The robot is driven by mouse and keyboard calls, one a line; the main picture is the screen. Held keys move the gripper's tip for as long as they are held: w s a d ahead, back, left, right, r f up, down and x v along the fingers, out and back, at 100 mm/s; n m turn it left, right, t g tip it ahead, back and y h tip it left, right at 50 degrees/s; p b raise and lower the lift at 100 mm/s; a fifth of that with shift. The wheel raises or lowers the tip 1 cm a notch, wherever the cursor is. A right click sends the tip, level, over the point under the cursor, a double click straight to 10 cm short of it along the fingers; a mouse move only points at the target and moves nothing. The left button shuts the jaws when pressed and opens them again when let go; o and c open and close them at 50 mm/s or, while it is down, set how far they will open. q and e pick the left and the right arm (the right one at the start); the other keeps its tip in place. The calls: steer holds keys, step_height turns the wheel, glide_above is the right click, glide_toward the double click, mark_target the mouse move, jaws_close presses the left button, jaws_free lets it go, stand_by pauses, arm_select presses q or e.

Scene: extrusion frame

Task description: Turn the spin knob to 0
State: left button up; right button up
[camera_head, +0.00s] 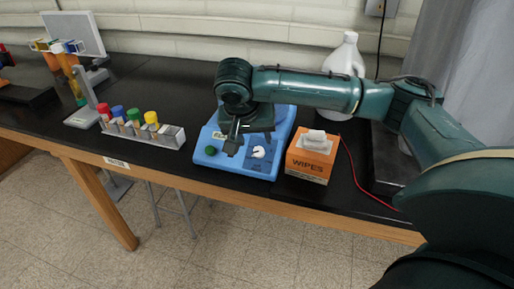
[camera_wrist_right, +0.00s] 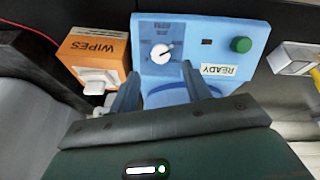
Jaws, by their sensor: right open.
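The spin knob (camera_head: 258,152) is a small white dial on the front panel of a blue machine (camera_head: 233,166) on the black bench. In the right wrist view the white knob (camera_wrist_right: 161,54) has its pointer toward the upper right; the scale print is too small to read. A green button (camera_head: 210,151) sits on the same panel, left of the knob in the head view. My right gripper (camera_head: 232,148) hangs over the machine, left of the knob. In the wrist view its open fingers (camera_wrist_right: 160,78) point toward the knob, apart from it and empty. My left gripper is not in view.
An orange wipes box (camera_head: 309,158) stands close to the right of the machine. A rack of capped tubes (camera_head: 143,133) stands to the left. A white jug (camera_head: 344,65) is behind my right arm. A red cable (camera_head: 362,180) runs along the bench at right.

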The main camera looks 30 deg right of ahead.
mark_target(258, 150)
steer(key=x, duration=0.7)
steer(key=shift+a, duration=0.1)
steer(key=shift+r, duration=0.1)
steer(key=c, duration=1)
